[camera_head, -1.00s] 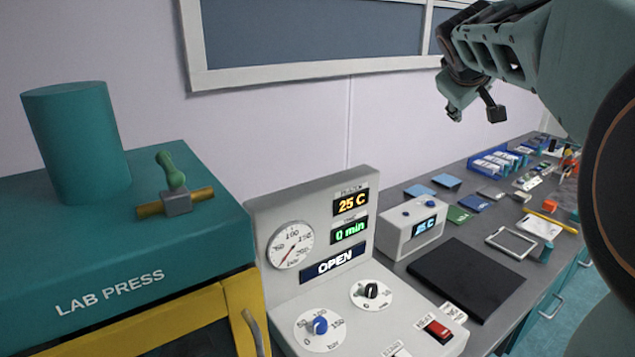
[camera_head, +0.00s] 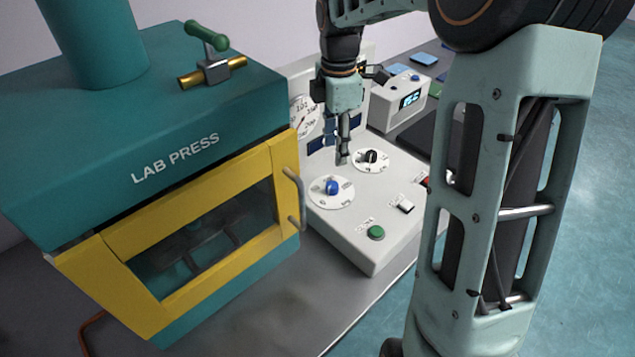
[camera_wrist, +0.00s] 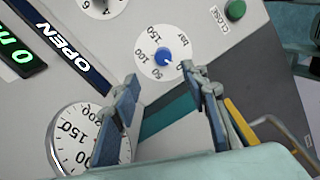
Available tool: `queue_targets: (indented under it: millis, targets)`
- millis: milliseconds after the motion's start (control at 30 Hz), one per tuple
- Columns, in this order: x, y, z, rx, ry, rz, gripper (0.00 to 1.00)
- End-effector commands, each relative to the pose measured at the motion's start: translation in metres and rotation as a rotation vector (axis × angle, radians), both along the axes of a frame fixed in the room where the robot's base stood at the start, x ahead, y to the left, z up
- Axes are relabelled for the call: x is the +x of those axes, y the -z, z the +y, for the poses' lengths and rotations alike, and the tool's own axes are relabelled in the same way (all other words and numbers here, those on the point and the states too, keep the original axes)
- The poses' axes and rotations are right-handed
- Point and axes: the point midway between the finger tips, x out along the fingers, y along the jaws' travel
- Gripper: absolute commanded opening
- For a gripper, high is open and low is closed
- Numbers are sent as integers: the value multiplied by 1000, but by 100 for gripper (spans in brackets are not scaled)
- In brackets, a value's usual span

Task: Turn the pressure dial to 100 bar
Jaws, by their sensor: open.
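The pressure dial is a blue knob on a white numbered disc (camera_head: 332,190) on the sloping grey panel. In the wrist view the blue knob (camera_wrist: 163,56) lies just beyond the fingertips, roughly between them. A small pale mark shows on the knob's lower right side; its exact setting cannot be read. My gripper (camera_head: 341,160) points down above the panel, near the knob and apart from it. Its two fingers (camera_wrist: 158,76) are spread with nothing between them.
A black knob (camera_head: 371,158) sits behind and right of the blue one. A green button (camera_head: 376,233) and a white switch (camera_head: 405,205) are nearer the panel's front. The yellow-framed lab press (camera_head: 150,180) with its door handle (camera_head: 294,196) stands close on the left.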

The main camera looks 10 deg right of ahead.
Motion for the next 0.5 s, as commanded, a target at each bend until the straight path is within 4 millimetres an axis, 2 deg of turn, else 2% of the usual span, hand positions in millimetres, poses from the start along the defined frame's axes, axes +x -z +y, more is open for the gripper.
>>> queue_targets:
  millis: [233,500]
  targets:
    - [-5,19,3,12,-26,20,41]
    - [-5,70,3,11,-25,20,41]
